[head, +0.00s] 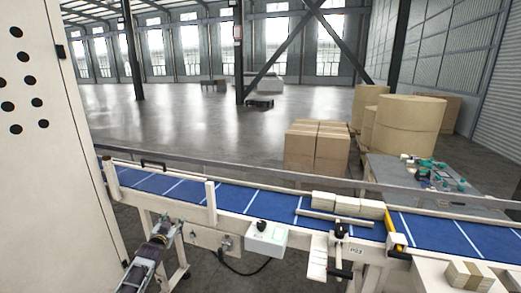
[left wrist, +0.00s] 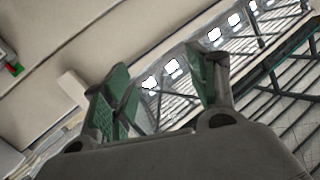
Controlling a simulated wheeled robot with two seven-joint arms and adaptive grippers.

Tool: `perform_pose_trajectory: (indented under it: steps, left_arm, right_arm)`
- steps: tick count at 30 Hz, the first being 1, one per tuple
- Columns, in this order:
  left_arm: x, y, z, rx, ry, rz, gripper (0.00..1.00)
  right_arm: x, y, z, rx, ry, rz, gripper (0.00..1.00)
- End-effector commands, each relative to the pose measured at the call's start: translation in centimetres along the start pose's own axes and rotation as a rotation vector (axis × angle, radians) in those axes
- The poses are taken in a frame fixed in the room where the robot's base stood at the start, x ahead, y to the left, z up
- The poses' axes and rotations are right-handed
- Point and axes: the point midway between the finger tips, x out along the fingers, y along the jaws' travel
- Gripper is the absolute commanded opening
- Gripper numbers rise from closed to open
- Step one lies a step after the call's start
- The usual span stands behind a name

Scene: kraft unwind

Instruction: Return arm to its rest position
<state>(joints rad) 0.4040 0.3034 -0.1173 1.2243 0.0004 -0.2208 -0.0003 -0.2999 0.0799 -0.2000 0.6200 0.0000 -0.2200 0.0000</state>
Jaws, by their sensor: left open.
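My left gripper (head: 166,231) is low at the left of the head view, in front of the near side of the conveyor (head: 253,198). It appears small there and holds nothing that I can see. In the left wrist view my left gripper (left wrist: 160,84) shows two green-padded fingers spread apart, with nothing between them. Behind the fingers are a pale surface, bright windows and roof beams. My right gripper is not in view.
A tall white cabinet (head: 48,150) stands at the left. Kraft packs (head: 347,205) lie on the blue belt near a yellow bar (head: 397,238). Cartons (head: 317,148) and large kraft rolls (head: 408,125) stand behind the conveyor. A control box (head: 266,238) juts from its front.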

Motion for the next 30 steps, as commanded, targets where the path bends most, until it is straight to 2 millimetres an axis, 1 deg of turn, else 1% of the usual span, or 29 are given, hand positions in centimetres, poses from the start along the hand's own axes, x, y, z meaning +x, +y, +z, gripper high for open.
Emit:
perform_pose_trajectory:
  steps: [1,2,3,5,6,8,9,11,12,14,15,17,18,23,27,29,30]
  left_arm:
    - [-0.3,1.0,2.4,-0.003,-0.032,0.011,0.59]
    - [-0.6,1.5,3.6,-0.004,-0.05,0.017,0.59]
    - [-0.9,2.2,5.4,-0.006,-0.074,0.024,0.59]
    - [-1.4,3.1,7.9,-0.008,-0.108,0.035,0.59]
    - [-1.9,3.8,9.6,-0.01,-0.132,0.043,0.59]
    - [-2.5,4.9,12.0,-0.012,-0.166,0.054,0.59]
    - [-3.1,5.6,13.7,-0.014,-0.19,0.062,0.59]
    - [-3.9,6.6,16.1,-0.016,-0.224,0.073,0.59]
    - [-4.6,7.2,17.8,-0.017,-0.248,0.081,0.59]
    - [-5.5,8.2,20.1,-0.019,-0.281,0.092,0.59]
    - [-6.3,8.9,21.8,-0.02,-0.305,0.099,0.59]
    - [-7.4,9.9,24.1,-0.022,-0.339,0.11,0.59]
    - [-8.2,10.5,25.6,-0.023,-0.362,0.118,0.59]
    - [-11.8,13.0,31.6,-0.027,-0.453,0.147,0.59]
    - [-15.4,15.2,36.5,-0.032,-0.532,0.172,0.59]
    - [-17.1,16.1,38.6,-0.033,-0.566,0.183,0.59]
    - [-18.2,16.6,39.9,-0.034,-0.589,0.19,0.59]
  right_arm:
    - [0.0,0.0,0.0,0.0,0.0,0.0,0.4]
    - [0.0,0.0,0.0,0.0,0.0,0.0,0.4]
    - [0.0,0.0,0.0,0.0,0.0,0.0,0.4]
    - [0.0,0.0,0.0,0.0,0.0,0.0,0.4]
    - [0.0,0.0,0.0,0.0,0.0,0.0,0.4]
    - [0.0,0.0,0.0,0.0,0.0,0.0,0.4]
    - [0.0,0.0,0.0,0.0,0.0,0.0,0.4]
    - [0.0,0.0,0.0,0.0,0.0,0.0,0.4]
    - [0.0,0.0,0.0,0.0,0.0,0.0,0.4]
    - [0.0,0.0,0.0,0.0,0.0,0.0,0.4]
    - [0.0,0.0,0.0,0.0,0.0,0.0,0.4]
    - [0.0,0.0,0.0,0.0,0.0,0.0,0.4]
    - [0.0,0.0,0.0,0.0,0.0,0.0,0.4]
    - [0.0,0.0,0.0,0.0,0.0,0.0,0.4]
    - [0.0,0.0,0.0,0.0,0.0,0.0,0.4]
    - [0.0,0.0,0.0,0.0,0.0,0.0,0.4]
    - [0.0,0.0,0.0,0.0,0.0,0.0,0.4]
